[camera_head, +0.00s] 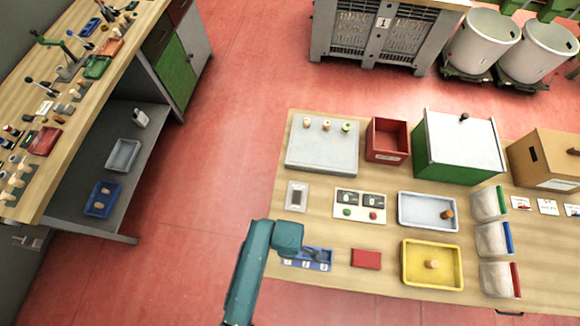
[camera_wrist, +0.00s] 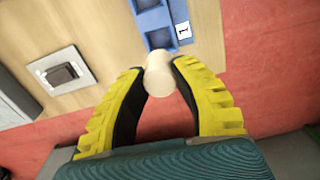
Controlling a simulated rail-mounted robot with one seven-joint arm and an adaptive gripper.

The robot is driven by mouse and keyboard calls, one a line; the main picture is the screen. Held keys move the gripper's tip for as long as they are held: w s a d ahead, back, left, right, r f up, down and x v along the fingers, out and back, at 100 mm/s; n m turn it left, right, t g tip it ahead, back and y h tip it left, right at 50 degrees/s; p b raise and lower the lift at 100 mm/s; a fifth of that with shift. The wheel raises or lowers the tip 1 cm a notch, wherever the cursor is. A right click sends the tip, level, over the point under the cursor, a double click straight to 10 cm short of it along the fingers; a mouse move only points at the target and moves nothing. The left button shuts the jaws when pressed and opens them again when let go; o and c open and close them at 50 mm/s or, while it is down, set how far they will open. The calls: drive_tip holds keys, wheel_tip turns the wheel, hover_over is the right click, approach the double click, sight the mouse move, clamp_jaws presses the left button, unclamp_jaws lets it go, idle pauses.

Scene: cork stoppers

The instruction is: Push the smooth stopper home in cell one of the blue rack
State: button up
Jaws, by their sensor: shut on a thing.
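The blue rack (camera_head: 318,256) stands near the front edge of the table, with number labels along its front. My arm covers its left end in the head view. Part of the rack (camera_wrist: 160,38) and its label 1 show at the top of the wrist view. My gripper (camera_wrist: 158,82) is shut on a pale, smooth-looking stopper (camera_wrist: 158,74), one yellow finger on each side. The stopper is beside the label 1 end and overlaps the rack's edge in the picture. I cannot tell whether it touches or enters cell one. My fingertips are hidden in the head view.
A red pad (camera_head: 366,259) lies right of the rack. A yellow tray (camera_head: 408,277) and a grey tray (camera_head: 403,219) each hold a stopper. A grey switch plate (camera_head: 297,196) and a card with two displays (camera_head: 360,205) lie behind the rack.

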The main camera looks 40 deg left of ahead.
drive_tip(key=shift+f+b, duration=3.1)
drive_tip(key=shift+b, duration=0.2)
drive_tip(key=shift+r+p, duration=0.1)
drive_tip(key=shift+p, duration=0.3)
drive_tip(key=shift+f+b, duration=0.75)
drive_tip(key=shift+f, duration=0.75)
drive_tip(key=o, duration=0.8)
drive_tip(key=shift+c, duration=0.2)
wheel_tip(320, 180, up, 12)
drive_tip(key=shift+r, duration=0.1)
